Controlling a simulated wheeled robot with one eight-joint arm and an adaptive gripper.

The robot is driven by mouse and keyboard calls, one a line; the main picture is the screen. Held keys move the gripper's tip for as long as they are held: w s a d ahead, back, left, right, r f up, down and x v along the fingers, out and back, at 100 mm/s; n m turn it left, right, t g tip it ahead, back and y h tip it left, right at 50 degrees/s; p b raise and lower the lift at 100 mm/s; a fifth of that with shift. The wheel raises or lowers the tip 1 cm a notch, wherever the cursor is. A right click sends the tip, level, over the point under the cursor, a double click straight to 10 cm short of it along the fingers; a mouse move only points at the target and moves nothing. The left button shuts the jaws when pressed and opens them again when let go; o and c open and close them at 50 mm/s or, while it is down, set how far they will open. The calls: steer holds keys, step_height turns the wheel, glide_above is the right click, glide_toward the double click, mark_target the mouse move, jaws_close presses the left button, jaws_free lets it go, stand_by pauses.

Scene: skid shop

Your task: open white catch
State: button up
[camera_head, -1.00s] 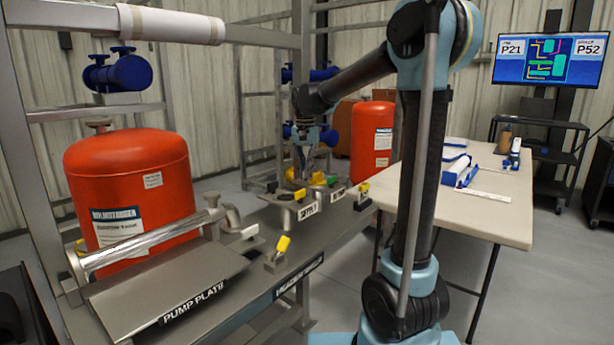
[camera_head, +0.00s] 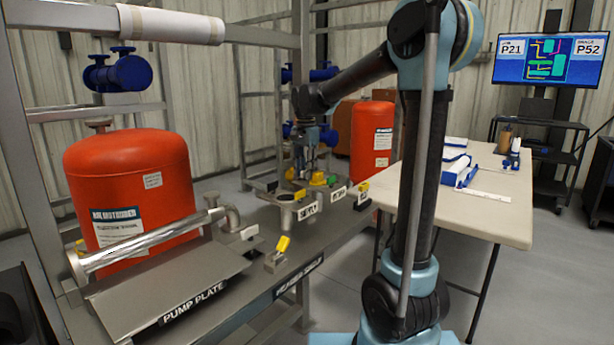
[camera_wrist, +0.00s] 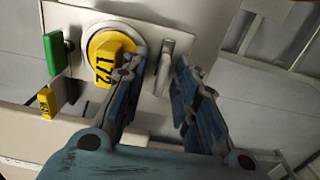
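In the wrist view a pale grey-white upright catch (camera_wrist: 165,62) stands on a light plate, right of a round yellow knob (camera_wrist: 110,50) marked L72. My gripper (camera_wrist: 161,60) is open, with one finger on each side of this catch; I cannot tell whether either finger touches it. A green catch (camera_wrist: 54,53) and a small yellow tag (camera_wrist: 46,103) are at the left of the plate. In the head view my gripper (camera_head: 312,165) is over the far part of the bench, by the yellow knob (camera_head: 318,179); the pale catch is not clear there.
A pipe flange on a bracket (camera_head: 287,198) and a yellow-tipped catch (camera_head: 281,246) are nearer on the bench. Another pale block (camera_head: 249,232) is near the pump plate (camera_head: 165,290). Red tanks (camera_head: 130,190) and frame posts stand behind. A table (camera_head: 480,212) is at right.

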steer(key=shift+r, duration=0.1)
steer(key=shift+r, duration=3.45)
steer(key=n, duration=0.4)
steer(key=shift+r+n, duration=0.25)
steer(key=shift+n, duration=0.15)
steer(key=shift+r+n, duration=0.1)
steer(key=shift+n, duration=1)
steer(key=n, duration=0.2)
steer(key=shift+r+n, duration=0.15)
steer(key=shift+n, duration=0.15)
steer(key=n, duration=0.4)
steer(key=shift+r, duration=0.25)
